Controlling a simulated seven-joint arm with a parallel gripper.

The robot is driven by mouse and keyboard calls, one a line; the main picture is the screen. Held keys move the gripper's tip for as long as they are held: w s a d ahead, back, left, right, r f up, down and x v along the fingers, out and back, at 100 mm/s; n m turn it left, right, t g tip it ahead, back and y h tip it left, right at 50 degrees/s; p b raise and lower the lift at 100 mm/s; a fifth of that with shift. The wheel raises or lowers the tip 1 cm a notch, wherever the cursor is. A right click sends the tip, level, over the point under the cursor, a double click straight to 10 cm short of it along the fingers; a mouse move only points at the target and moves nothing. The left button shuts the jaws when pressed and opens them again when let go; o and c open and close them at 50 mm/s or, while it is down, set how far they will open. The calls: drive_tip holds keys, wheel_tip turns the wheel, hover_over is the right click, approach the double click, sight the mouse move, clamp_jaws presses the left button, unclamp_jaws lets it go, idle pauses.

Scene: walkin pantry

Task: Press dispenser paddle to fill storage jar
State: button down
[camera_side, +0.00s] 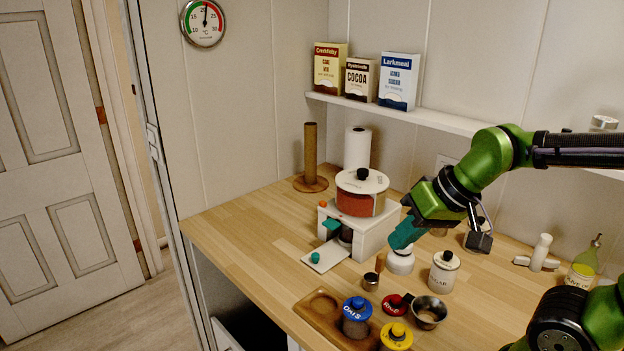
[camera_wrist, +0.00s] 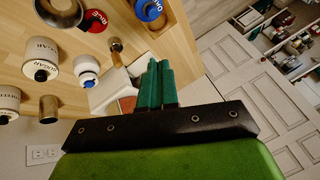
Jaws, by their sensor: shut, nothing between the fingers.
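The white dispenser (camera_side: 371,237) stands on the counter with an orange-red hopper (camera_side: 355,203) and a white lid with a black knob. A teal paddle-like part (camera_side: 332,225) juts from its front left. A white plate (camera_side: 327,262) with a teal knob (camera_side: 315,257) extends from its front. A dark, partly hidden object sits in the dispenser's opening; I cannot tell whether it is a jar. My gripper (camera_side: 396,243) is shut and empty, right of the dispenser and above the counter. Its teal fingers (camera_wrist: 157,85) hide part of the dispenser in the wrist view.
A red lid (camera_side: 393,304), steel bowl (camera_side: 429,312), small scoop (camera_side: 371,281) and white canister (camera_side: 443,272) stand near.

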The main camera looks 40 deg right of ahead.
drive_tip(key=shift+s+a+r+t, duration=0.3)
drive_tip(key=shift+s+r+t, duration=0.2)
drive_tip(key=shift+s+r, duration=0.4)
idle(1.5)
drive_tip(key=w+d+f+m+t, duration=0.1)
drive_tip(key=w+d+m, duration=0.4)
drive_tip(key=w+m, duration=0.5)
drive_tip(key=w+d+f+m, duration=0.2)
drive_tip(key=w+d+m, duration=0.4)
drive_tip(key=w+m, duration=0.4)
drive_tip(key=w, duration=0.6)
drive_tip(key=shift+w+d+f+t, duration=0.2)
drive_tip(key=shift+w+f+t, duration=0.1)
drive_tip(key=shift+t, duration=0.1)
